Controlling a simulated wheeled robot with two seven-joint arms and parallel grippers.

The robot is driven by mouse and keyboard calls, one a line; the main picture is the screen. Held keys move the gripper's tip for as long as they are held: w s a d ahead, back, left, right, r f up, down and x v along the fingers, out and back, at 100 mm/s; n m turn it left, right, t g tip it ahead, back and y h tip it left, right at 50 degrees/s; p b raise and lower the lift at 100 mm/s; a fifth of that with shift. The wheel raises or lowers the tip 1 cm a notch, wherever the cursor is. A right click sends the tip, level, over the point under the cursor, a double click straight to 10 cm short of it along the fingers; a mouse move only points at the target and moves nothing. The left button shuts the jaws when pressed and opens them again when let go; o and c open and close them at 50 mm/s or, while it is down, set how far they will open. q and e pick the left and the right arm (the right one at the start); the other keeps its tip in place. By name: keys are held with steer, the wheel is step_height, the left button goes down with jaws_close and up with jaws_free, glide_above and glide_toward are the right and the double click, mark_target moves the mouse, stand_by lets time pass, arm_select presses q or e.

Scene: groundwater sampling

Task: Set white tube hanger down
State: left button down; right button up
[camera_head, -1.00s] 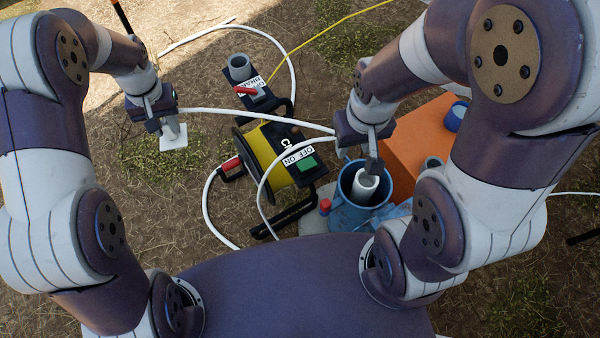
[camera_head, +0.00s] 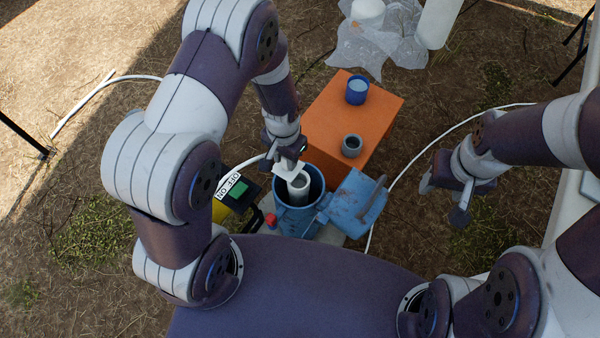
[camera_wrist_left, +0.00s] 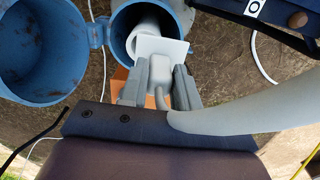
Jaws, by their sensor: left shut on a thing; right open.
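The white tube hanger (camera_wrist_left: 160,50), a small block with a flat square plate, is held in my left gripper (camera_wrist_left: 160,85). In the head view the plate (camera_head: 285,170) shows just below my left gripper (camera_head: 285,150), at the upper rim of the blue container (camera_head: 318,190). A white pipe (camera_head: 299,186) stands inside that container, beside and partly behind the plate. A white hose runs from the hanger across the left wrist view. Whether the plate touches the pipe or rim I cannot tell. My right gripper (camera_head: 443,200) is open and empty, off to the right.
An orange box (camera_head: 325,125) carries a blue cup (camera_head: 357,90) and a grey cup (camera_head: 351,145). The blue container's lid (camera_head: 355,198) is swung open to the right. The green-switch reel (camera_head: 237,189) is close at left. Crumpled plastic (camera_head: 360,45) lies behind.

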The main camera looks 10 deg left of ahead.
arm_select(q)
steer(key=d, duration=0.1)
steer(key=d+f, duration=0.2)
steer(key=shift+w+b, duration=0.3)
steer(key=shift+b, duration=0.05)
step_height(320, 180, down, 4)
steer(key=shift+b, duration=1.05)
steer(key=shift+r, duration=0.15)
steer(key=c, duration=0.8)
jaws_free()
step_height(320, 180, up, 12)
steer(key=p, duration=0.5)
step_height(320, 180, up, 7)
steer(key=n, duration=0.2)
glide_above(298, 168)
steer(key=s+a, duration=0.2)
steer(key=a, duration=0.2)
steer(key=s+a+r+n+t, duration=0.1)
steer(key=s+a+r, duration=0.2)
steer(key=s+r, duration=0.2)
steer(key=shift+s+n, duration=0.4)
steer(key=shift+s, duration=0.45)
steer(key=shift+a+r, duration=0.1)
